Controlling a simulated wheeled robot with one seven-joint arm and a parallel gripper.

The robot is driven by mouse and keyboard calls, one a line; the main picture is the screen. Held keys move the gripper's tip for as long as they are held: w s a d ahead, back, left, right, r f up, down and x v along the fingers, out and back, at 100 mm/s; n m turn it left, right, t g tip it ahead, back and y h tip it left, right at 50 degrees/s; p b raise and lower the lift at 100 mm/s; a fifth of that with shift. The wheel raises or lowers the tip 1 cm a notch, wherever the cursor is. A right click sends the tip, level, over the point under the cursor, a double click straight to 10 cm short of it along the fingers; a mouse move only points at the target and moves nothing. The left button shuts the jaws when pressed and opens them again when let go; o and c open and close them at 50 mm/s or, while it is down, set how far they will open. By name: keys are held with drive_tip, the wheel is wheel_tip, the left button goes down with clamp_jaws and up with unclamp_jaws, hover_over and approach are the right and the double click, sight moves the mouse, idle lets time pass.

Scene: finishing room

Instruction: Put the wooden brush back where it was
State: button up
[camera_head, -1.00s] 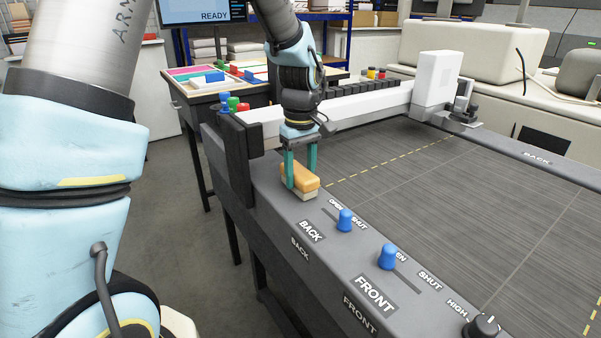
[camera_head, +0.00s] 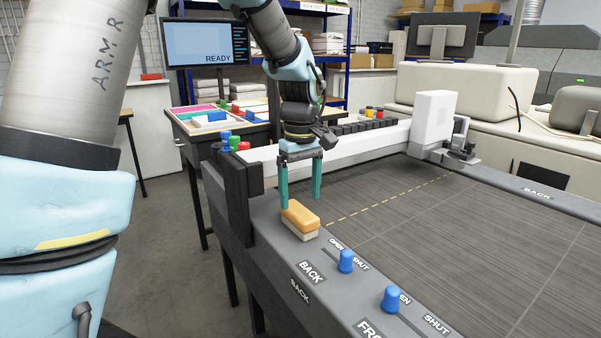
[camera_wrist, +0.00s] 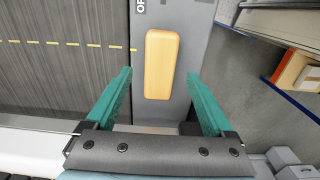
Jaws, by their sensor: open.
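The wooden brush (camera_head: 300,219) has a tan wooden top and a pale lower part. It rests on the grey front rail (camera_head: 268,212) of the cutting table, near the rail's left end and behind the blue BACK knob. My gripper (camera_head: 300,201) is open and empty just above the brush, its teal fingers apart. In the wrist view the brush (camera_wrist: 161,64) lies lengthwise on the rail, ahead of and between the open fingertips (camera_wrist: 160,80), with clear space on both sides.
Two blue knobs, the BACK one (camera_head: 346,261) and the FRONT one (camera_head: 391,299), stand on the rail nearer me. The white gantry beam (camera_head: 345,143) crosses behind my gripper. The dark table bed (camera_head: 440,225) is clear. A side table with coloured trays (camera_head: 205,103) stands behind left.

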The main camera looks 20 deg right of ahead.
sight(300, 211)
wheel_tip(300, 211, up, 7)
drive_tip(key=w+a+f+m, duration=0.1)
drive_tip(key=a+f, duration=0.3)
drive_tip(key=a, duration=0.5)
drive_tip(key=w+a+f+m, duration=0.1)
drive_tip(key=a+f, duration=0.2)
drive_tip(key=a, duration=0.7)
drive_tip(key=s+a+f, duration=0.2)
drive_tip(key=a, duration=0.3)
drive_tip(key=s+a+f+m+t, duration=0.1)
drive_tip(key=s+a+f, duration=0.2)
drive_tip(key=a, duration=0.3)
drive_tip(key=shift+s+a+t+b, duration=0.15)
drive_tip(key=shift+s+t+b, duration=0.15)
drive_tip(key=shift+b, duration=0.05)
